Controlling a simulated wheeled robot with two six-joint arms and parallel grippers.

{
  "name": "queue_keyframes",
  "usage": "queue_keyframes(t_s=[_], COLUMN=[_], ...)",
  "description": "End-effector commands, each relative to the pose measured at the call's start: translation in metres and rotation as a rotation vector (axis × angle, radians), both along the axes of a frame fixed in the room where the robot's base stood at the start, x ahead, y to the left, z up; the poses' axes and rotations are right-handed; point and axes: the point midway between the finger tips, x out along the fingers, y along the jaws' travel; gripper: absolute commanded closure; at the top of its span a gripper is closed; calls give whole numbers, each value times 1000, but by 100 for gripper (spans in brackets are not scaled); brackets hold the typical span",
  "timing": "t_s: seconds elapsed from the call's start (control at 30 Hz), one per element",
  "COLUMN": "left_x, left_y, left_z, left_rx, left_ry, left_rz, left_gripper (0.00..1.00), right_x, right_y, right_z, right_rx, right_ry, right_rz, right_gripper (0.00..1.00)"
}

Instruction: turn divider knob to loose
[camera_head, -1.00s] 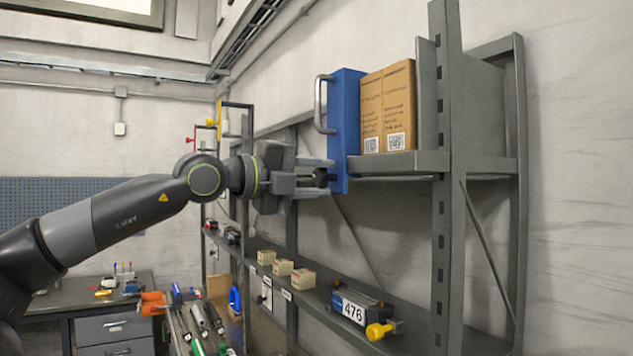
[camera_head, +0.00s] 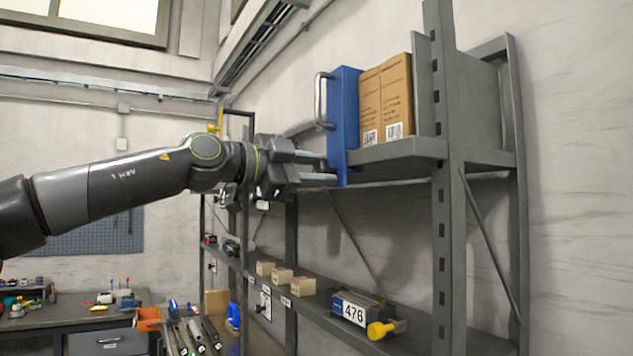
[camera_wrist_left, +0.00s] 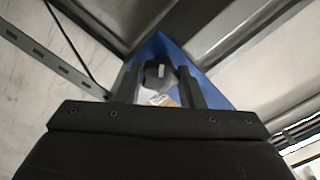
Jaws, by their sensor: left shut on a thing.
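The blue divider (camera_head: 345,120) stands upright at the left end of the upper shelf, with a metal loop handle (camera_head: 321,100) on its face. Its dark knob, low on the divider, shows in the left wrist view (camera_wrist_left: 157,77) with a pale mark on it. My left gripper (camera_head: 330,174) reaches in from the left at the divider's lower part. Its two fingers stand on either side of the knob and are shut on it. In the head view the fingers hide the knob. My right gripper is not in view.
Two brown boxes (camera_head: 385,100) stand right behind the divider on the upper shelf (camera_head: 400,150). A grey rack post (camera_head: 442,200) rises to the right. The lower shelf holds small cream boxes (camera_head: 281,276) and a device marked 476 (camera_head: 356,308) with a yellow knob.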

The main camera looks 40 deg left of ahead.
Motion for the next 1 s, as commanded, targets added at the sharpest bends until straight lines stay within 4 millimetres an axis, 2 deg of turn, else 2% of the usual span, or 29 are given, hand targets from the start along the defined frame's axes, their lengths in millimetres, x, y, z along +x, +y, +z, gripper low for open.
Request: queue_keyframes(t_s=[0.1, 0.5, 1.0], left_x=[0, 1, 1], left_y=[0, 0, 1], left_z=[-4, -4, -3], left_rx=[-104, -465, -790], left_ry=[34, 140, 237], left_rz=[1, 0, -2], left_gripper=[88, 88, 88], right_x=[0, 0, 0], right_y=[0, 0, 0], right_z=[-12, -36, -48], right_rx=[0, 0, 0], right_ry=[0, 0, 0], right_rz=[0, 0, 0], right_gripper=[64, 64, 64])
